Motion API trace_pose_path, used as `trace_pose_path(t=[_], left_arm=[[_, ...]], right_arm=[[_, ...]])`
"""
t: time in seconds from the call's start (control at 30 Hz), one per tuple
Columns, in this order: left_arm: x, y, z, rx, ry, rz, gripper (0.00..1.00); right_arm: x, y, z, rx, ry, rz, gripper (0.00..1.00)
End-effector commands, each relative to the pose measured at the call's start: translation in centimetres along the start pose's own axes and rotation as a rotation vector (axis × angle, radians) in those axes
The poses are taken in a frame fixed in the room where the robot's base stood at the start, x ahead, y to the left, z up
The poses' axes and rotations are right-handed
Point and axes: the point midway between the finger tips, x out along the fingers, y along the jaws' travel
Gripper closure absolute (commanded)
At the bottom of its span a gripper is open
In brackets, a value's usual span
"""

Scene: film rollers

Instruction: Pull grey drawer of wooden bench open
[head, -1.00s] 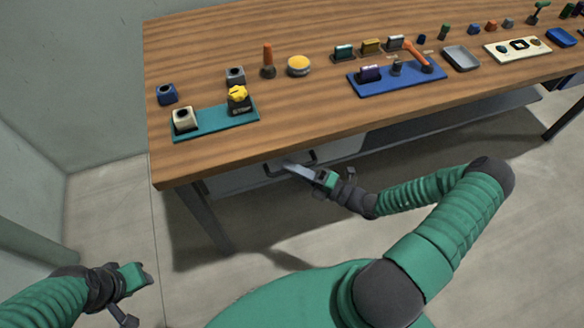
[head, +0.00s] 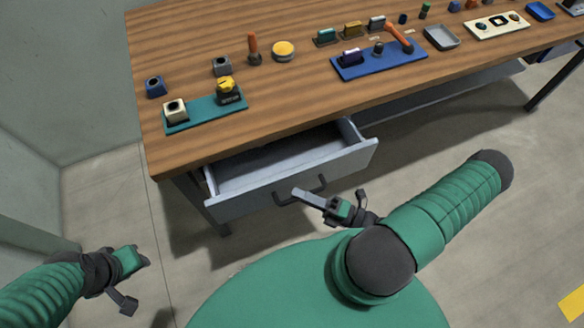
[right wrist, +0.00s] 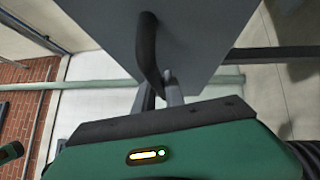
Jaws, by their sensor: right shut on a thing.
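The grey drawer (head: 240,203) of the wooden bench (head: 200,60) is pulled out from under the left part of the bench top. Its inside looks empty. My right gripper (head: 302,195) is at the dark bar handle (head: 285,199) on the drawer front and is shut on it. In the right wrist view the handle (right wrist: 148,50) runs down between the fingers (right wrist: 160,92). My left gripper (head: 135,275) is at the lower left, away from the bench. Whether its fingers are open or shut is not clear.
On the bench top are a teal mat (head: 205,114) with small blocks, a blue tray (head: 378,62) with parts, a yellow round piece (head: 284,50) and a grey tray (head: 441,37). A wall stands close at the left.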

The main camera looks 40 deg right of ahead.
Motion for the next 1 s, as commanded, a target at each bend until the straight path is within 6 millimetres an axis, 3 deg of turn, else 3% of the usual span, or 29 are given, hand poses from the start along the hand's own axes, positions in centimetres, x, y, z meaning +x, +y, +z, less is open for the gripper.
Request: trace_pose_path(t=[0.2,0.5,0.7,1.0], left_arm=[[-0.6,0.0,-0.1,0.000,0.000,0.000,0.64],[-0.4,0.0,-0.1,0.000,0.000,0.000,0.64],[-0.1,0.0,0.0,0.000,0.000,0.000,0.64],[0.0,0.0,0.0,0.000,0.000,0.000,0.64]], right_arm=[[-4.3,0.9,-4.5,0.006,0.004,-0.008,1.00],[-9.4,2.1,-9.5,0.004,0.005,-0.009,1.00],[-11.5,2.6,-11.6,0.003,0.005,-0.009,1.00],[-12.7,3.0,-12.8,0.001,0.005,-0.009,1.00]])
